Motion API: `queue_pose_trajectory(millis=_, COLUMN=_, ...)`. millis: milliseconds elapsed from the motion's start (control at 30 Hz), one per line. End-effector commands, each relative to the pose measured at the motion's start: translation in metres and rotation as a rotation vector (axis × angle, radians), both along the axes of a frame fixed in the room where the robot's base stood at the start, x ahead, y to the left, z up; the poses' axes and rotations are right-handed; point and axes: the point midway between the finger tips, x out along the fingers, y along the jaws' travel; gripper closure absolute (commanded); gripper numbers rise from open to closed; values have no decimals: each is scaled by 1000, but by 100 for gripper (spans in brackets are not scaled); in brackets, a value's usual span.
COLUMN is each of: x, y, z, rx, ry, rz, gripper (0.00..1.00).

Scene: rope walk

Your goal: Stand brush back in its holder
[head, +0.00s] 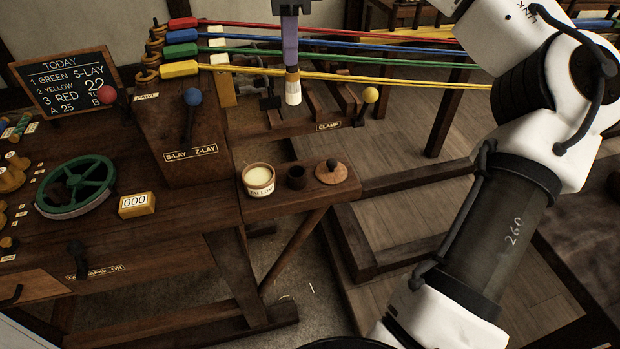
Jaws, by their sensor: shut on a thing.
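A small dark round cup (296,178), which looks like the holder, stands on the shelf (285,205). The bristles are apart from the cup and appear well above it in the picture.
An open tallow tub (258,180) stands left of the cup, and a wooden lid with a dark knob (332,173) lies right. Coloured ropes (400,42) stretch behind the brush. A yellow-knobbed clamp lever (370,96) and a blue-knobbed lever (192,98) stand nearby.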

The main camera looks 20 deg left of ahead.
Motion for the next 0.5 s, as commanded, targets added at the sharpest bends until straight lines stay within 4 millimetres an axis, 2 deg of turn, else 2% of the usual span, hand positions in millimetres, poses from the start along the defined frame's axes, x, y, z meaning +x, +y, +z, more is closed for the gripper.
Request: queue_pose_trajectory(millis=500, x=-1, y=0, z=-126, rx=0, ry=4, rz=2, gripper=100)
